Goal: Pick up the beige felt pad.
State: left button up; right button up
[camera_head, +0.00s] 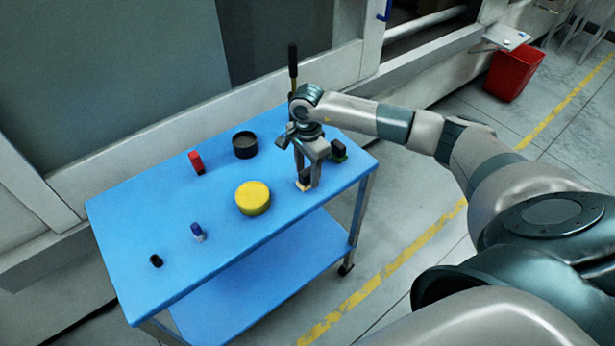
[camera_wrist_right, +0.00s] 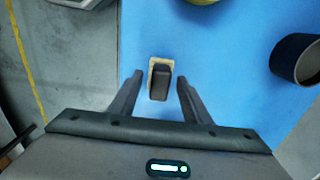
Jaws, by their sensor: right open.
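The beige felt pad (camera_head: 303,187) lies on the blue table near its right front edge. A dark block sits on top of it and covers most of it; I cannot tell if the two are joined. In the right wrist view the pad (camera_wrist_right: 152,67) shows as a beige rim around the dark block (camera_wrist_right: 160,86). My right gripper (camera_wrist_right: 160,80) is open, pointing down, with one finger on each side of the block and gaps between. In the head view the right gripper (camera_head: 307,179) stands over the pad. My left gripper is not in view.
A yellow disc (camera_head: 252,198) lies left of the pad. A black round cup (camera_head: 245,145), a red item (camera_head: 197,162), a blue-and-white item (camera_head: 198,232) and a small black item (camera_head: 156,261) stand farther left. A green-and-dark block (camera_head: 338,150) is close behind the gripper.

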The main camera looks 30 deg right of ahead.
aim_at(309, 171)
grip_shut()
jog(key=shift+r, duration=0.1)
jog(key=shift+r+b, duration=0.35)
jog(key=shift+b, duration=0.1)
jog(key=r+b, duration=0.2)
jog(key=r, duration=0.1)
jog(key=shift+s+d+r, duration=0.1)
jog(key=shift+d, duration=0.1)
jog(key=s+d+r+b, duration=0.4)
jog(key=s+d+r, duration=0.2)
jog(key=s, duration=0.3)
jog(key=shift+s+r+b, duration=0.2)
jog(key=shift+r+b, duration=0.2)
jog(key=shift+r, duration=0.1)
